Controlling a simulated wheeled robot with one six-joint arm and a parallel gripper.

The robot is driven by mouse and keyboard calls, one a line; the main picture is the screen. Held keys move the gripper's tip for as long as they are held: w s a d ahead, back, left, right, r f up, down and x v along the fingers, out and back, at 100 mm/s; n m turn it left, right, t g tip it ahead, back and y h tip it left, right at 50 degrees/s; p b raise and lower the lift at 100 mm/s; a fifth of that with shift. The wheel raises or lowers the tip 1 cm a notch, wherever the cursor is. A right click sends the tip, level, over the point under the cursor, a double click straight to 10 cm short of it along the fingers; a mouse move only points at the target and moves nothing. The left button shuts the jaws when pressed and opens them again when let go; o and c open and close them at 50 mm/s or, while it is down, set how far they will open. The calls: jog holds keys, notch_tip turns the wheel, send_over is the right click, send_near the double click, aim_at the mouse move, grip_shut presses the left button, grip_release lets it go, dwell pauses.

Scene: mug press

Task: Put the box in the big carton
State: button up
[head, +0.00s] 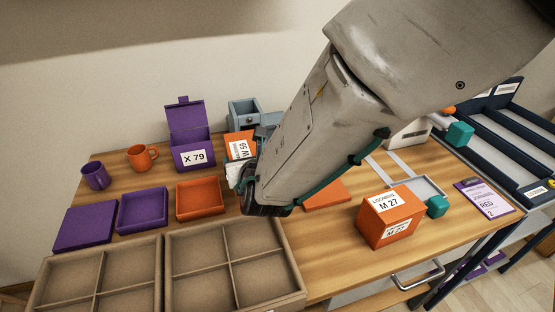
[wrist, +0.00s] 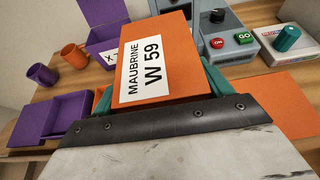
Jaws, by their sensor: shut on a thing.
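An orange box labelled W 59 (wrist: 185,84) is between the two teal fingers of my gripper (wrist: 160,90) in the wrist view. My gripper is shut on it. In the head view the box (head: 238,138) is partly hidden behind my arm. Its underside and the gap to the table cannot be made out. A purple carton labelled X 79 (head: 192,145), its lid raised, stands left of the held box. A larger orange box labelled M 27 (head: 390,218), which looks closed, stands on the table to the right of my arm. Which of these is the big carton is not clear.
Two cardboard divided trays (head: 163,275) lie empty at the front left. Purple (head: 143,207) and orange (head: 200,198) shallow trays lie behind them, with a purple mug (head: 95,176) and an orange mug (head: 141,157) further back. A grey machine (wrist: 228,35) stands behind the held box.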

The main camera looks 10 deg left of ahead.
notch_tip(320, 180, down, 8)
jog(key=shift+s+a+r, duration=0.15)
jog(key=shift+r, duration=0.1)
jog(key=shift+f, duration=0.1)
jog(key=o, duration=1.2)
jog(key=v, duration=1.2)
